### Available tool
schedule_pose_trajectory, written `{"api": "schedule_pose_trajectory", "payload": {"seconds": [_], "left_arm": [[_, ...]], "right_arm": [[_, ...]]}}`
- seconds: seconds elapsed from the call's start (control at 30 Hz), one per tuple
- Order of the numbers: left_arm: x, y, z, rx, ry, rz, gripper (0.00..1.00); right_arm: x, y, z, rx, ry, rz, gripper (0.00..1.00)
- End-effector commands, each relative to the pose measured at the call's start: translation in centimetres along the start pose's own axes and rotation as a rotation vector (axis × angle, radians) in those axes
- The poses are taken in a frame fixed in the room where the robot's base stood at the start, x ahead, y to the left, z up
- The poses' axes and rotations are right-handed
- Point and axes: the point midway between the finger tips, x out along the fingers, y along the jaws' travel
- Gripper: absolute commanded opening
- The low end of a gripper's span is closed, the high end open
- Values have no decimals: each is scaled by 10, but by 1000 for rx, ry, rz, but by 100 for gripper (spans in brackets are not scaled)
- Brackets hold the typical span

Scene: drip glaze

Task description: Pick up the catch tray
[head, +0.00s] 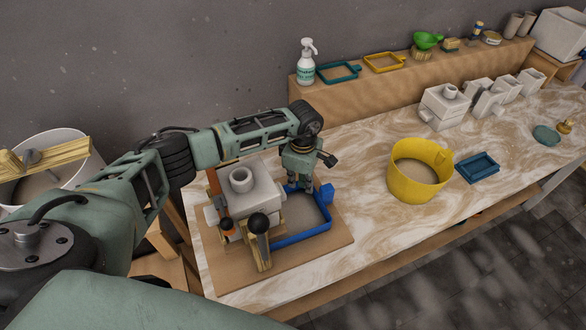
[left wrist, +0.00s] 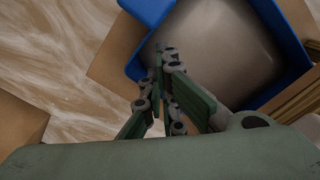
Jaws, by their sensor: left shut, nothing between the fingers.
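The blue catch tray (head: 303,235), a rimmed tray with a grey inside, lies on a brown board beside the white mold block. It also shows in the left wrist view (left wrist: 146,10), filling the upper right. My left gripper (head: 303,184) points down at the tray's back part, with its fingers shut and empty. In the left wrist view the closed fingertips (left wrist: 166,56) appear over the tray's inside near its left wall. Their height above the tray is hard to tell. The arm hides part of the tray's back edge. My right gripper is not in view.
The white mold block (head: 243,190) with clamps stands close left of the tray. A yellow bucket (head: 418,178) and a dark blue tray (head: 477,167) stand to the right. A raised shelf (head: 400,88) runs along the back. The marbled tabletop between tray and bucket is clear.

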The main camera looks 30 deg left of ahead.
Motion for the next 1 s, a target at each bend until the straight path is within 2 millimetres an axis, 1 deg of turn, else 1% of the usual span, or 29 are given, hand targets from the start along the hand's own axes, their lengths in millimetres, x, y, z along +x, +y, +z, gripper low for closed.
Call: {"api": "schedule_pose_trajectory", "payload": {"seconds": [0.03,0.13,0.33,0.5,0.57,0.67,0.8,1.0], "left_arm": [[-2,0,5,-1,-1,-1,0],[-1,0,10,-2,0,-1,0],[0,0,11,-2,0,0,0],[0,0,12,-2,0,0,0],[1,0,15,-1,-1,0,0],[4,1,28,2,-2,2,0],[7,2,60,5,-3,4,0],[6,1,102,4,-3,4,0]], "right_arm": [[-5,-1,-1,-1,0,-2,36],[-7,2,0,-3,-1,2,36],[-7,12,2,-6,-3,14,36],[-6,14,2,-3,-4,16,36],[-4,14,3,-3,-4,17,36],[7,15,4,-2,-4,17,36],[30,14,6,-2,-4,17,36],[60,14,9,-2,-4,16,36]]}}
